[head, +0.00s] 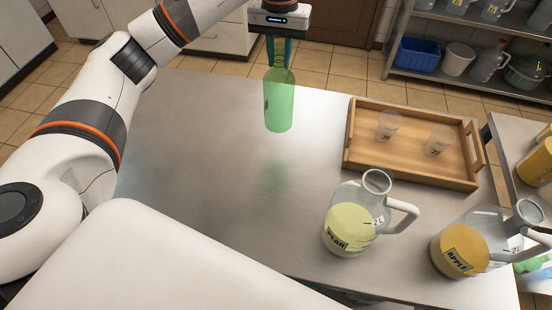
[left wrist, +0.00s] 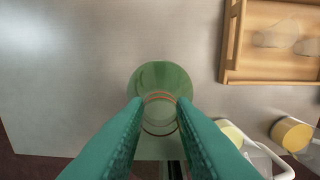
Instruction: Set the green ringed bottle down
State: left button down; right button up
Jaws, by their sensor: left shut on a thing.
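The green bottle (head: 279,98) hangs upright below my left gripper (head: 279,50) in the head view. My left gripper is shut on its neck. In the left wrist view the bottle (left wrist: 160,80) is seen from above between the two teal fingers (left wrist: 158,118), with orange rings around its neck. A faint green reflection lies on the steel table (head: 215,150) below it, so the bottle appears to be above the surface. My right gripper is in neither view.
A wooden tray (head: 362,160) with two clear cups (head: 389,124) stands right of the bottle. A pear jug (head: 348,228) and an apple jug (head: 460,252) stand nearer, at the right. The table's left and middle are clear.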

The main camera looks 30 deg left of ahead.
aim_at(279, 93)
pick_arm(q)
notch_tip(279, 93, down, 6)
jog(key=shift+s+r+p, duration=0.1)
jog(key=shift+p, duration=0.8)
notch_tip(279, 93, down, 4)
jog(key=shift+r+p, duration=0.15)
jog(key=shift+p, duration=0.4)
jog(key=shift+f, duration=0.4)
jog(key=c, duration=1.2)
grip_release()
